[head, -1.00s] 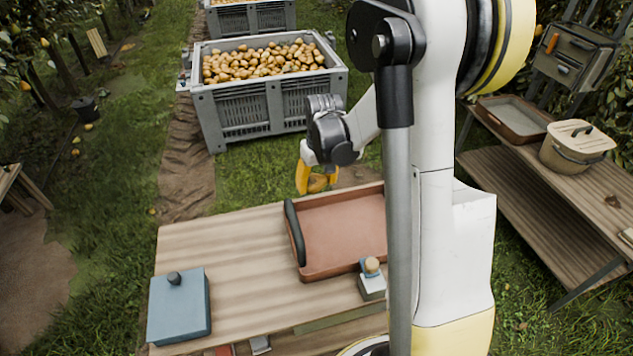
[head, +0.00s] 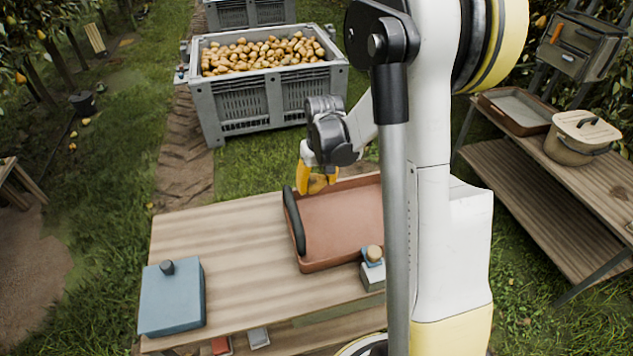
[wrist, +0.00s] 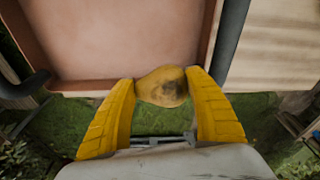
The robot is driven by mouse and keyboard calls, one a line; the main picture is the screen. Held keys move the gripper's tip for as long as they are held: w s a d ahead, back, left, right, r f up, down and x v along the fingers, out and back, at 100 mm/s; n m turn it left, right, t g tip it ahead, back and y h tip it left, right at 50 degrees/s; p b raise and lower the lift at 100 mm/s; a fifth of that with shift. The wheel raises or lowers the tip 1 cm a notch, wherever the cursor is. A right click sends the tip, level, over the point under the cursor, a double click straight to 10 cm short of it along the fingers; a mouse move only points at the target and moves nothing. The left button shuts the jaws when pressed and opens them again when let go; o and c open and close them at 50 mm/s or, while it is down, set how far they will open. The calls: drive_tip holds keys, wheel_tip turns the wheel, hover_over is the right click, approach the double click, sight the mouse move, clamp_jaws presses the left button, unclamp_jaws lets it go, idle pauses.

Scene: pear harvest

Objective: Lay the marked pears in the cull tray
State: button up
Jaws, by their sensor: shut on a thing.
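My gripper (wrist: 163,100) is shut on a yellow pear (wrist: 160,84) with a dark blotch on its side. In the head view my gripper (head: 317,181) is above the far left corner of a reddish-brown tray (head: 345,228) with dark handles. In the wrist view the pear overlaps the rim of the tray (wrist: 122,45). The visible floor of the tray is bare. Its right part is hidden behind my arm in the head view.
The tray stands on a wooden table with a blue lidded box (head: 172,298) and a small stamp-like item (head: 373,268) nearby. A grey bin (head: 235,115) full of pears stands beyond. A shelf at right holds another tray (head: 517,112) and a lidded pot (head: 578,140).

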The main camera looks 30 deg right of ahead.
drive_tip(key=b, duration=0.5)
hover_over(316, 213)
drive_tip(key=shift+s+f, duration=0.2)
drive_tip(key=shift+f, duration=2.55)
drive_tip(key=shift+f+b, duration=1.9)
drive_tip(key=shift+f, duration=0.65)
drive_tip(key=o, duration=1.3)
drive_tip(key=r, duration=0.5)
drive_tip(key=s+r, duration=0.1)
drive_tip(key=r, duration=0.1)
drive_tip(key=shift+s+a+r, duration=0.1)
drive_tip(key=shift+r, duration=0.2)
